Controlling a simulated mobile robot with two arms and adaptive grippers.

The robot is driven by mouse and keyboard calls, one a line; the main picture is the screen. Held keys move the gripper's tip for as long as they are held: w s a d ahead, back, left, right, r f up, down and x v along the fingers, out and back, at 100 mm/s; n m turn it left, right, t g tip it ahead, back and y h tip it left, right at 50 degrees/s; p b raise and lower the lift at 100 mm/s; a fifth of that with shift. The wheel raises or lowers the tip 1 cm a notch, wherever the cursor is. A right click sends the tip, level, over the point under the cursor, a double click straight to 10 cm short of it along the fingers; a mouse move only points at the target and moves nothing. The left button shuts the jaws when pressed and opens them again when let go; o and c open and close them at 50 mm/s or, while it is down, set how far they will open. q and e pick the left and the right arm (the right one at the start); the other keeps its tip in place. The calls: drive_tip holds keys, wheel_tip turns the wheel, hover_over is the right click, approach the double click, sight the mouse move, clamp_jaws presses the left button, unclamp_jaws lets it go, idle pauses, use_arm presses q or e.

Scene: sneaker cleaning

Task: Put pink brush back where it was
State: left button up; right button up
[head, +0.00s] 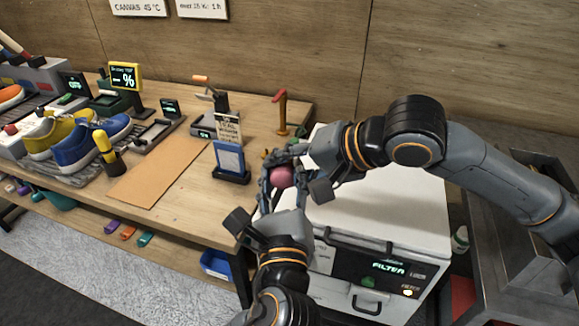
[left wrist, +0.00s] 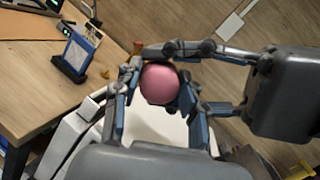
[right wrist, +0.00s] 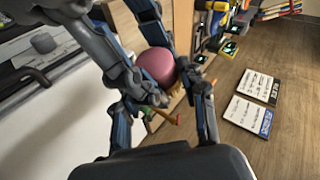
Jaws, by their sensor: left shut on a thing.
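The pink brush shows as a round pink knob (head: 281,177) held up between my two grippers, above the white filter unit near the table's right end. My left gripper (head: 277,190) comes from below and is shut on the brush; in the left wrist view the knob (left wrist: 160,84) sits between its fingers. My right gripper (head: 292,168) reaches in from the right with its fingers around the same spot. In the right wrist view the knob (right wrist: 155,66) shows between its fingers, with pale bristles partly hidden below. Whether the right fingers grip it is unclear.
The wooden table (head: 190,170) holds a brown mat (head: 155,172), blue and yellow sneakers (head: 90,140), a blue-framed stand (head: 230,161) and a red-topped post (head: 282,112). The white filter unit (head: 400,215) stands at its right end. A blue bin (head: 216,264) sits below the table.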

use_arm(q)
drive_tip(key=o, duration=1.1)
drive_tip(key=shift+r, duration=0.1)
